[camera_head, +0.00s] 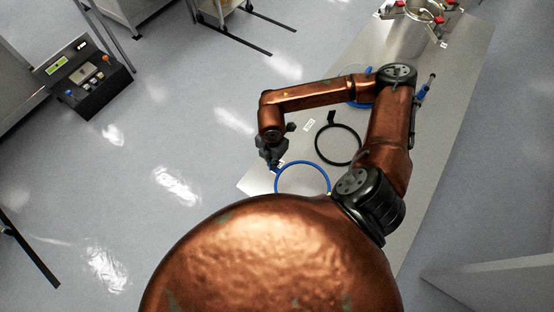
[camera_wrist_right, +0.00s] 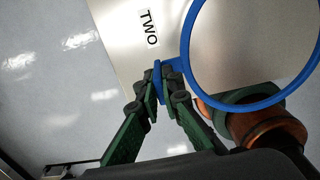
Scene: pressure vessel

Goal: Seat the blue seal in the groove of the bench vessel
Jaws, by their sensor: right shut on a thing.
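The blue seal (camera_head: 303,162) is a thin ring with a small tab. My right gripper (camera_head: 275,164) holds it at the near left edge of the bench. In the right wrist view, the fingers (camera_wrist_right: 161,84) are shut on the tab of the blue seal (camera_wrist_right: 193,83), and the ring extends to the right. The metal bench vessel (camera_head: 404,40) stands at the far end of the bench, with red clamps around its top. Its groove is too small to make out. My left gripper is not in view.
A black ring with a tab (camera_head: 318,148) and a partly hidden blue ring (camera_head: 352,103) lie on the bench (camera_head: 262,180). A label reading TWO (camera_wrist_right: 149,28) is beside the seal. A blue-handled tool (camera_head: 425,88) lies behind my right arm. A control box (camera_head: 88,82) stands at left.

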